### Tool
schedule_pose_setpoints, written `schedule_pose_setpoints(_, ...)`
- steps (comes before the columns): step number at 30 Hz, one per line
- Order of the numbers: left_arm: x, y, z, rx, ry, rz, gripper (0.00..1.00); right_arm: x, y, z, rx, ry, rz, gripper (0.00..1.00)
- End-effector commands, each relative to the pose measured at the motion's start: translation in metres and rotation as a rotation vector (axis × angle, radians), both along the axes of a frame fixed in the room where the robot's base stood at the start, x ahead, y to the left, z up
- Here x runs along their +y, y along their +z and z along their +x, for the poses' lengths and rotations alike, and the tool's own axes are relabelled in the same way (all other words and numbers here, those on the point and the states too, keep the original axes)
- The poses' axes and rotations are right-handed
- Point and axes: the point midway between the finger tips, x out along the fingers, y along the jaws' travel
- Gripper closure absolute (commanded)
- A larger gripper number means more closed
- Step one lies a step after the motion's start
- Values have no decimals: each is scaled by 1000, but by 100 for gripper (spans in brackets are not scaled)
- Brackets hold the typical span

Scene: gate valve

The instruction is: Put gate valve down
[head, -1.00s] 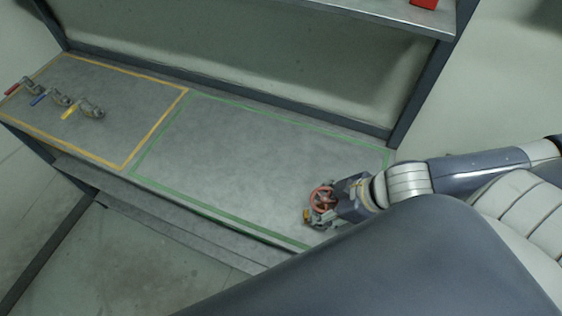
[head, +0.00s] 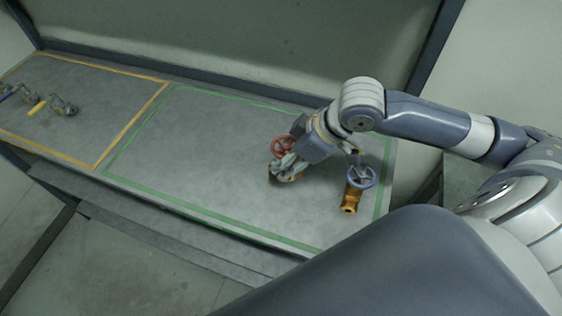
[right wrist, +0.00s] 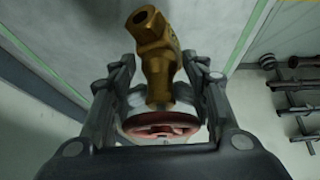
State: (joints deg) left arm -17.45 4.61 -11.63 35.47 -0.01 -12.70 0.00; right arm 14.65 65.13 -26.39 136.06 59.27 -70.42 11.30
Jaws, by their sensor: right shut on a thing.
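The gate valve with a red handwheel (head: 282,147) is held in my right gripper (head: 292,163), over the green-outlined area of the bench. In the right wrist view its brass body (right wrist: 157,70) lies between the two fingers, with the red wheel (right wrist: 160,130) nearer the palm. Whether the valve touches the bench is not clear. A second gate valve with a blue-grey wheel (head: 361,177) and brass body (head: 350,200) stands on the bench to the right, apart from the held one, close to the right green line. My left gripper is not in view.
The grey bench (head: 190,140) has a green outline and, at left, a yellow outline (head: 133,127). Lever valves, one with a yellow handle (head: 38,106), lie inside the yellow outline. The green area's left and middle are clear. A wall panel (head: 250,45) rises behind the bench.

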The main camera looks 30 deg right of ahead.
Motion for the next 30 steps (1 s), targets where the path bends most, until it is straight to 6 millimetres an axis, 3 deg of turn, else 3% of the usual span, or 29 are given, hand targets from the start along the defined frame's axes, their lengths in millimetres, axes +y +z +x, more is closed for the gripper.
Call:
schedule_pose_setpoints(6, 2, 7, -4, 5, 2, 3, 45, 2, -1, 21, 0, -1, 1, 100)
schedule_pose_setpoints(16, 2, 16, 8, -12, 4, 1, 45, 2, -34, 21, 2, 0, 0, 100)
schedule_pose_setpoints(26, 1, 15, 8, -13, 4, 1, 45, 2, -38, 21, -2, 0, -1, 100)
schedule_pose_setpoints(27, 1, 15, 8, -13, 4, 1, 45, 2, -39, 21, 1, -1, -2, 50)
schedule_pose_setpoints(30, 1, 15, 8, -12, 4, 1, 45, 2, -39, 21, 1, -1, -2, 29)
